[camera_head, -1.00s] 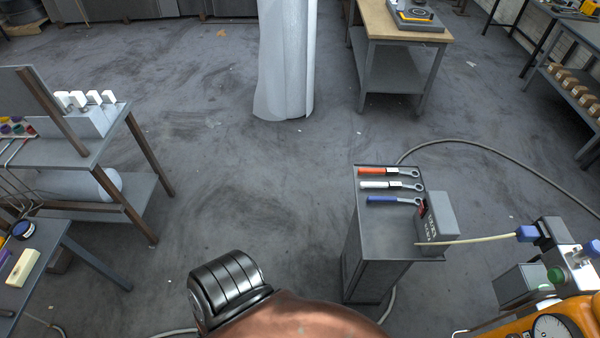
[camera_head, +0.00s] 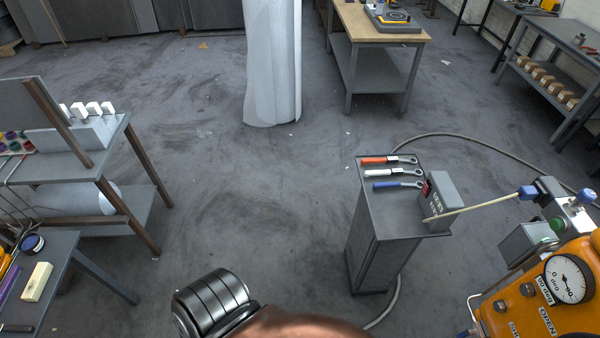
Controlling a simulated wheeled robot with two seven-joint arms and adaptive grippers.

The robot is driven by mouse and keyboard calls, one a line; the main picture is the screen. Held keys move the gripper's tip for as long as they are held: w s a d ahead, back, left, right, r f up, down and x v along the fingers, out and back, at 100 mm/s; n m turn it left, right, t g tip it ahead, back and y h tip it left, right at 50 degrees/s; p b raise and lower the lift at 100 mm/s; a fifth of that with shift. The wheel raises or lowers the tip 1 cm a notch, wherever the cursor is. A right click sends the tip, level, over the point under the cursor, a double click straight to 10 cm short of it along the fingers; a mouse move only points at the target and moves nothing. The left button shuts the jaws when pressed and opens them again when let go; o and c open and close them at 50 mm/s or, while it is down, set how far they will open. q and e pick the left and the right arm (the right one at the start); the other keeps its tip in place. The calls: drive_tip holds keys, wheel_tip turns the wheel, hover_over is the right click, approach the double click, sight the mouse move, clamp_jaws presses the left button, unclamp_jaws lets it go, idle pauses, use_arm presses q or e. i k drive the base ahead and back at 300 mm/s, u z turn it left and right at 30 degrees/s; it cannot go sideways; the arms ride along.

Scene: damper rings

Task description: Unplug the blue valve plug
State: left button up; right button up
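A blue plug (camera_head: 528,192) sits at the end of a pale cable (camera_head: 475,209) at the right. It meets a grey block (camera_head: 548,196) on an orange machine (camera_head: 545,292) with a round white dial (camera_head: 568,279). The cable runs left to a small grey box (camera_head: 440,200) on a dark cabinet. Neither of my grippers is in view. Only a black ribbed part and a copper-coloured part, probably mine, show at the bottom.
The dark cabinet (camera_head: 387,241) carries red, white and blue-handled wrenches (camera_head: 398,185). Grey benches stand at the left, and a wooden-topped table (camera_head: 377,24) stands at the back. A hose curves over the floor behind the cabinet. The middle floor is clear.

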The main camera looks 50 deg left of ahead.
sight(526, 192)
drive_tip(key=u, duration=2.1)
drive_tip(key=i, duration=3)
drive_tip(key=z, duration=3.45)
drive_tip(key=i, duration=0.45)
